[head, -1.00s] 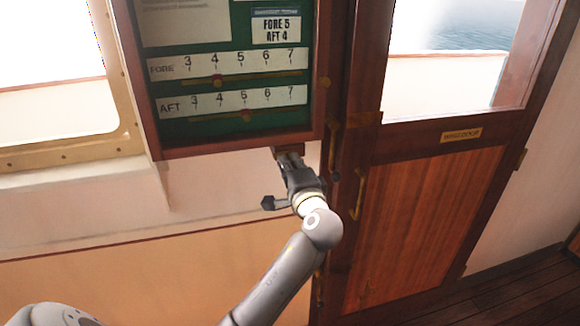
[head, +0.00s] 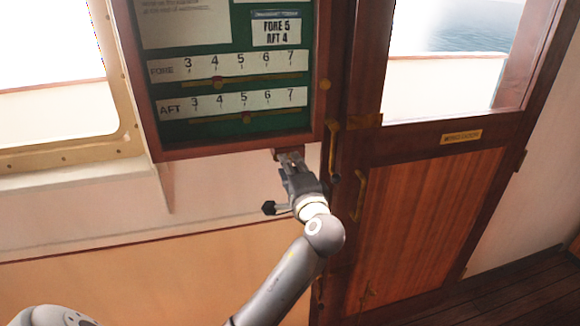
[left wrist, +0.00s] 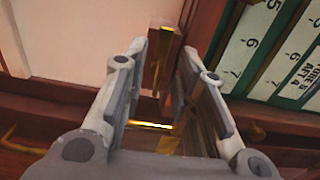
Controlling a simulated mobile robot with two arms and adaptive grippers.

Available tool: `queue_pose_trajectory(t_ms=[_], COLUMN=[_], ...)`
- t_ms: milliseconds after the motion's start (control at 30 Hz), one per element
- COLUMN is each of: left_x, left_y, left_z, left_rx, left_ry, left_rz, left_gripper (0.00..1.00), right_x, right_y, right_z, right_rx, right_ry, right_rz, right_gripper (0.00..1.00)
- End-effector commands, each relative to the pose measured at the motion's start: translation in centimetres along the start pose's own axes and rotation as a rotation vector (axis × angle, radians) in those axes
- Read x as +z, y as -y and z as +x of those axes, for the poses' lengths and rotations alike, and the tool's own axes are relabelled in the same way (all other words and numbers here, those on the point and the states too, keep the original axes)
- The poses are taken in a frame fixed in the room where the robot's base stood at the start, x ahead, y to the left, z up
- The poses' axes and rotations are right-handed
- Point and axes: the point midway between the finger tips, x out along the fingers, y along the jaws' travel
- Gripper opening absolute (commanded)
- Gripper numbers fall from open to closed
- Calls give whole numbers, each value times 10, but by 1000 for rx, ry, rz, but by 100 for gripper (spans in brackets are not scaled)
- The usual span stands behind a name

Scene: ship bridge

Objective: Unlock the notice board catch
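The notice board (head: 139,80) is a wood-framed case with a green panel, on the wall above my left arm. Below its bottom edge, near the right corner, a small brown wooden block with brass on it, seemingly the catch (head: 288,152), sticks out. The catch also shows in the left wrist view (left wrist: 163,62), between my fingers. My left gripper (head: 291,163) is just under it, with its fingers apart, one on each side of the block. A gap shows beside the block; contact at the tips cannot be told. My right gripper is not in view.
A wooden door (head: 425,220) with brass handles (head: 358,195) stands just right of the board. A brass-framed window (head: 125,130) is at the left. The pale wall (head: 110,230) below the board is clear.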

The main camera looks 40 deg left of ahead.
Motion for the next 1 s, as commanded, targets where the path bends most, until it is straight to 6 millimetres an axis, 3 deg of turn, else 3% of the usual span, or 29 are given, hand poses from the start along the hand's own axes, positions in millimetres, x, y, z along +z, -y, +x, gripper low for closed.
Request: queue_pose_trajectory(t_ms=[300,500,700,1000], left_x=[0,0,0,0], left_y=[-2,-2,-1,-1], left_z=[-65,-98,-111,-112], left_rx=[6,5,3,2], left_ry=[-3,-3,0,-1], left_rz=[-3,-1,0,0], left_gripper=[26,26,26,26], right_x=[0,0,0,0], right_y=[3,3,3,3], right_z=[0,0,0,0], right_rx=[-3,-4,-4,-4], right_ry=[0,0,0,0], right_rz=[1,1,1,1], right_gripper=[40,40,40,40])
